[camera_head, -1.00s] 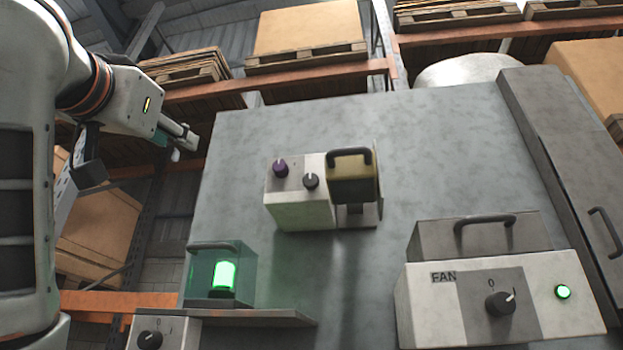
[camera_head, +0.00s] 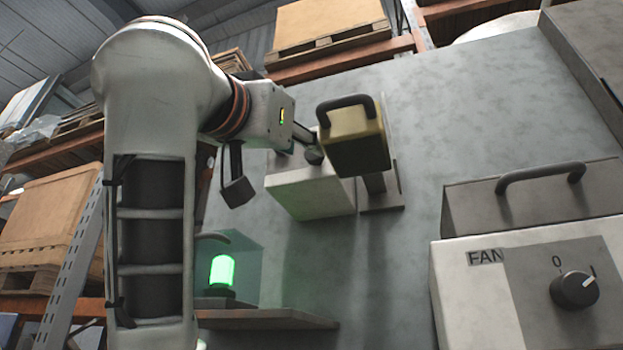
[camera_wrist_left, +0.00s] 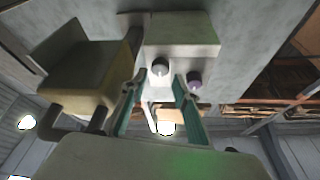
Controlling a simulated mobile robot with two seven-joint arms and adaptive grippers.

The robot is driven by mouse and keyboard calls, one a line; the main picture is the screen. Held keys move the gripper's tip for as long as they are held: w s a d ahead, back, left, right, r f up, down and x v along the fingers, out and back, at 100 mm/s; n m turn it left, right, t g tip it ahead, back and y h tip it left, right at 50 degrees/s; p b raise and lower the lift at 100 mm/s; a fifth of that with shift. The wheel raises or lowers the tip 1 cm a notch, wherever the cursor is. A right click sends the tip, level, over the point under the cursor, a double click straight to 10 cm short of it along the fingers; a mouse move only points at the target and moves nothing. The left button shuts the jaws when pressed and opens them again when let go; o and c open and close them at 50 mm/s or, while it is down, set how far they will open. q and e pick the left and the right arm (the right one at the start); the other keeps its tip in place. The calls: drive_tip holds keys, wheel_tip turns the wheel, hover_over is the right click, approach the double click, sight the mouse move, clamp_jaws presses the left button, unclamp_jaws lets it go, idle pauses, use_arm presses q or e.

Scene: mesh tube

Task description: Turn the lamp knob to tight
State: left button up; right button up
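A yellow-and-grey lamp-like unit with a dark handle (camera_head: 355,140) is mounted beside a white box (camera_head: 312,193) on the grey panel. The box carries a dark grey knob (camera_head: 314,156), also in the left wrist view (camera_wrist_left: 160,67), and a purple knob (camera_wrist_left: 194,79), which my arm hides in the head view. My left gripper (camera_wrist_left: 160,79) is open before the box. Its teal fingers (camera_head: 300,138) lie either side of the dark grey knob in the wrist view; contact cannot be told. My right gripper is out of view.
A green light (camera_head: 222,271) glows in a clear cover above a shelf (camera_head: 265,320) at lower left. A FAN box with a knob (camera_head: 575,290) and handle (camera_head: 540,179) stands at right. The yellow unit's handle juts out close to my left gripper.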

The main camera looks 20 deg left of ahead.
sight(314, 156)
use_arm(q)
drive_tip(key=p+x, duration=0.1)
drive_tip(key=x, duration=0.3)
drive_tip(key=shift+w, duration=0.3)
drive_tip(key=shift+d, duration=0.1)
drive_tip(key=c, duration=0.8)
drive_tip(key=shift+c, duration=0.2)
